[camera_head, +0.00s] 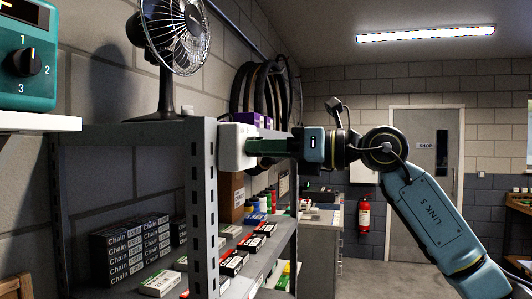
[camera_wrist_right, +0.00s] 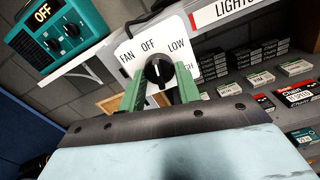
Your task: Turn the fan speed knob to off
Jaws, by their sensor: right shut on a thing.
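The fan speed knob (camera_wrist_right: 158,72) is black with a pale pointer mark. It sits on a white plate (camera_wrist_right: 127,46) lettered FAN, OFF and LOW, with a partly covered label at the right. The mark points roughly up the plate, near OFF; I cannot tell its exact setting. My right gripper (camera_wrist_right: 160,84) has its green fingers on either side of the knob, shut on it. In the head view, the right gripper (camera_head: 258,146) reaches the white box (camera_head: 233,147) at the shelf post; the knob is hidden there. The fan (camera_head: 176,38) stands on the shelf top. My left gripper is out of view.
The metal shelf (camera_head: 205,215) holds chain boxes (camera_head: 130,247) and smaller cartons. A teal unit with a numbered dial (camera_head: 26,62) sits at upper left; it also shows in the wrist view (camera_wrist_right: 62,30). A door (camera_head: 425,150) and fire extinguisher (camera_head: 364,215) are behind.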

